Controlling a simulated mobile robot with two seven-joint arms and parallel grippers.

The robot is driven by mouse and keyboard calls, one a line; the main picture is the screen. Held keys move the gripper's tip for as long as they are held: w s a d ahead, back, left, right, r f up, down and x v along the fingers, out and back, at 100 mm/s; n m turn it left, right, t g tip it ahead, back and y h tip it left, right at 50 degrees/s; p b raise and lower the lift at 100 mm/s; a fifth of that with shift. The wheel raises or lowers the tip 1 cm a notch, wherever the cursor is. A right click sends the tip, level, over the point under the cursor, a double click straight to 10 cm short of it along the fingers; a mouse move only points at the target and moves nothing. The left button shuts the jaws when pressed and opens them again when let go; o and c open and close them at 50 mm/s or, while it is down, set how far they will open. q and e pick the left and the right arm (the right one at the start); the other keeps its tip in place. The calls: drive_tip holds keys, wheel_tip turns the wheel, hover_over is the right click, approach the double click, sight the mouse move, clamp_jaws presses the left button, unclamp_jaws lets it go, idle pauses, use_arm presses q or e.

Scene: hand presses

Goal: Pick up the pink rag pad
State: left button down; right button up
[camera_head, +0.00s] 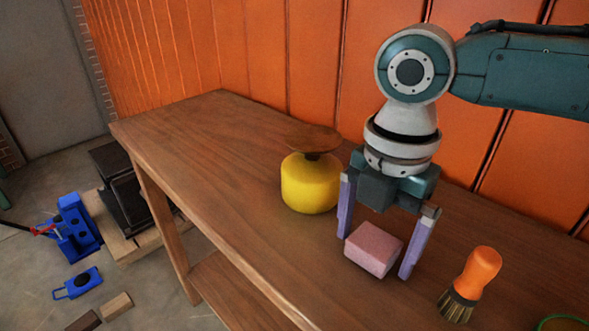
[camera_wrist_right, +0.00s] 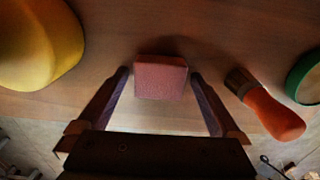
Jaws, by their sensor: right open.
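The pink rag pad (camera_head: 373,249) is a small pink block lying on the wooden bench near its front edge. It also shows in the right wrist view (camera_wrist_right: 161,77), in front of and between the fingers. My right gripper (camera_head: 375,251) points down over the pad, with one purple finger on each side of it. The fingers are open, and gaps show between them and the pad in the right wrist view. The right gripper also shows in that view (camera_wrist_right: 161,82). My left gripper is not in view.
The wooden bench (camera_head: 190,135) stands along an orange panel wall. A yellow pot with a brown round top (camera_head: 310,185) is left of the pad. The bench's left part is clear.

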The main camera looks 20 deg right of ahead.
sight(375, 241)
drive_tip(key=shift+c, duration=0.2)
drive_tip(key=c, duration=1.2)
drive_tip(key=shift+c, duration=0.2)
wheel_tip(375, 241, up, 20)
drive_tip(key=p, duration=0.3)
drive_tip(key=shift+p, duration=0.3)
